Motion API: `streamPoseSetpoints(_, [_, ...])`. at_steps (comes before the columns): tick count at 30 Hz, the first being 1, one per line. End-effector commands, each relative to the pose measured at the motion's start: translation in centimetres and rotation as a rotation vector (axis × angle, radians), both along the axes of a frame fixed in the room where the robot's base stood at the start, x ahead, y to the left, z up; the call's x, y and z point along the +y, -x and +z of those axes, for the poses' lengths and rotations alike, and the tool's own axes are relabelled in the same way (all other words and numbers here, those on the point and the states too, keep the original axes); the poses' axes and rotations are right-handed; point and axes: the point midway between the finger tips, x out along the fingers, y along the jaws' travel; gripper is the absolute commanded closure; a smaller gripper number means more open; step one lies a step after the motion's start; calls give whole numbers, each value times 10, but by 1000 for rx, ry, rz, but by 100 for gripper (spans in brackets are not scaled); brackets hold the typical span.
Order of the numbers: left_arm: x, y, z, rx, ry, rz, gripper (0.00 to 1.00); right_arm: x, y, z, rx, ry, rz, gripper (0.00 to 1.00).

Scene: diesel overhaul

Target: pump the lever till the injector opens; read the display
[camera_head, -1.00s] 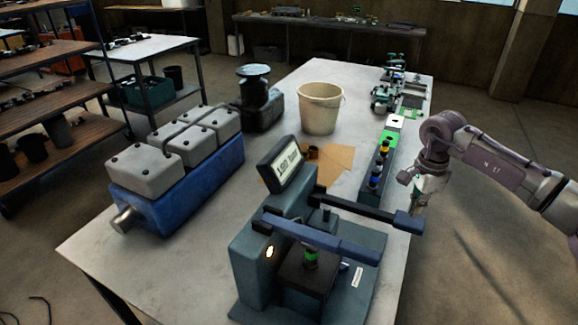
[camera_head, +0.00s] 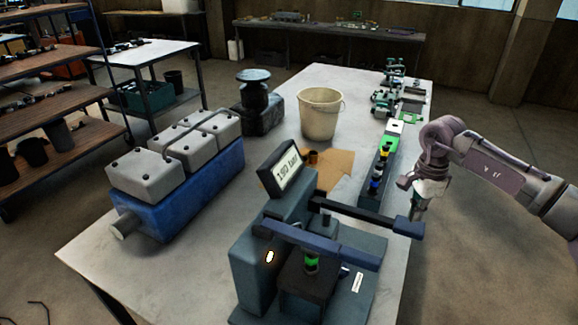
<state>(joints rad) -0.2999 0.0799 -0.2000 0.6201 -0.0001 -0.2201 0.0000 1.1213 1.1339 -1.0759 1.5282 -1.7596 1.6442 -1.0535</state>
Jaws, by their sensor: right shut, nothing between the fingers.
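The injector tester (camera_head: 258,265) is a blue-grey stand at the front of the table. Its tilted display (camera_head: 286,171) has a lit face that seems to read about "190 bar", though the digits are blurred. An injector with a green band (camera_head: 311,262) sits upright in the stand under a blue bar (camera_head: 320,243). The black lever (camera_head: 362,214) reaches right from the stand, past the table edge, to a blue-grey end block. My right gripper (camera_head: 419,208) is shut and empty, pointing down right at that end block; I cannot tell whether they touch. My left gripper is out of view.
A blue engine block with grey covers (camera_head: 190,190) stands on the left of the table. A beige bucket (camera_head: 319,113), a brown sheet (camera_head: 335,165) and a rack of coloured parts (camera_head: 378,170) lie behind the tester. Bare tabletop (camera_head: 180,270) shows at front left.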

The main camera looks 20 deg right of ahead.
Motion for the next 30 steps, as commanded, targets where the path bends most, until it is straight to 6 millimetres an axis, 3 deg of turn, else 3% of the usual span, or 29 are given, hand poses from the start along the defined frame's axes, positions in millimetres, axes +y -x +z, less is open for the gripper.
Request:
streamPoseSetpoints(11, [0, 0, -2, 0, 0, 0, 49, 0, 0, -3, 0, 0, 0, 100])
streamPoseSetpoints(30, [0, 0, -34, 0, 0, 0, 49, 3, -2, -48, 2, -1, 1, 100])
